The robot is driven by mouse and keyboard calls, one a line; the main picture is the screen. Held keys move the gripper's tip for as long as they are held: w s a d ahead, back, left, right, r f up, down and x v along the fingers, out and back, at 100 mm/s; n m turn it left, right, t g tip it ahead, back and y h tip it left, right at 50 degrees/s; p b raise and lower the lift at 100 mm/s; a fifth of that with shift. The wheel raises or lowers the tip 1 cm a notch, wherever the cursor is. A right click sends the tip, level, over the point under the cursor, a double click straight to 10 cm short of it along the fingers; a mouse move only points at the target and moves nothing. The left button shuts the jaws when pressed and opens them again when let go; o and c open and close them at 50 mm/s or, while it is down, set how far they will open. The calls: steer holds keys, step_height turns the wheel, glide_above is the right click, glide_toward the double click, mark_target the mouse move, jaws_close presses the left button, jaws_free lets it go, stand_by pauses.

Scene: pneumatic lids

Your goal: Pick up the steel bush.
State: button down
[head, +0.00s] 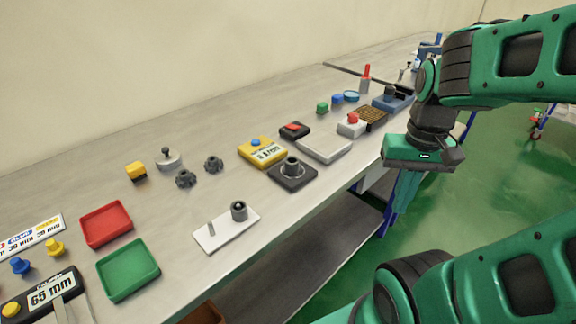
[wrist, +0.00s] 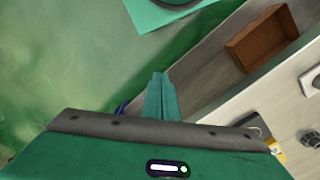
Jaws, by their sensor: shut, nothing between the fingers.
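Two short dark grey cylinders with a hole in the top look like bushes in the head view. One bush (head: 239,210) stands upright on a white plate (head: 218,238) beside a thin pin. The other bush (head: 291,166) stands on a black square base (head: 278,180). I cannot tell for sure which is the steel bush. My gripper (head: 405,200) points down beyond the bench's front edge, to the right of both and apart from them. Its fingers are together and empty, also in the wrist view (wrist: 159,78).
A red tray (head: 106,224), a green tray (head: 128,270) and a yellow gauge box (head: 262,151) stand on the bench. Two dark knobs (head: 213,163) are behind. A brown box (wrist: 262,40) sits on the lower shelf. Bare bench lies between the trays and the white plate.

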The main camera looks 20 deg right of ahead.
steer(key=c, duration=2.5)
jaws_free()
steer(key=o, duration=0.5)
steer(key=shift+s+r, duration=0.2)
steer(key=shift+s, duration=0.1)
steer(key=o, duration=0.7)
steer(key=w+r+n, duration=0.1)
steer(key=w+n, duration=0.1)
steer(key=shift+a+r+n, duration=0.2)
steer(key=shift+r+n, duration=0.1)
steer(key=shift+r, duration=0.05)
steer(key=shift+o, duration=0.2)
step_height(320, 180, up, 6)
steer(key=n, duration=2.2)
glide_above(292, 158)
steer(key=s+a, duration=0.2)
steer(key=f, duration=0.4)
steer(key=shift+w+d+f, duration=0.15)
steer(key=shift+w+d, duration=0.05)
steer(key=shift+d, duration=0.1)
steer(key=shift+w+d+f, duration=0.1)
steer(key=shift+d+f, duration=0.05)
steer(key=shift+f, duration=0.75)
steer(key=shift+w+d+f, duration=0.1)
steer(key=shift+d+f, duration=0.05)
steer(key=shift+f, duration=0.7)
steer(key=shift+w+d+f, duration=0.1)
steer(key=shift+d+f, duration=0.05)
steer(key=shift+f, duration=0.75)
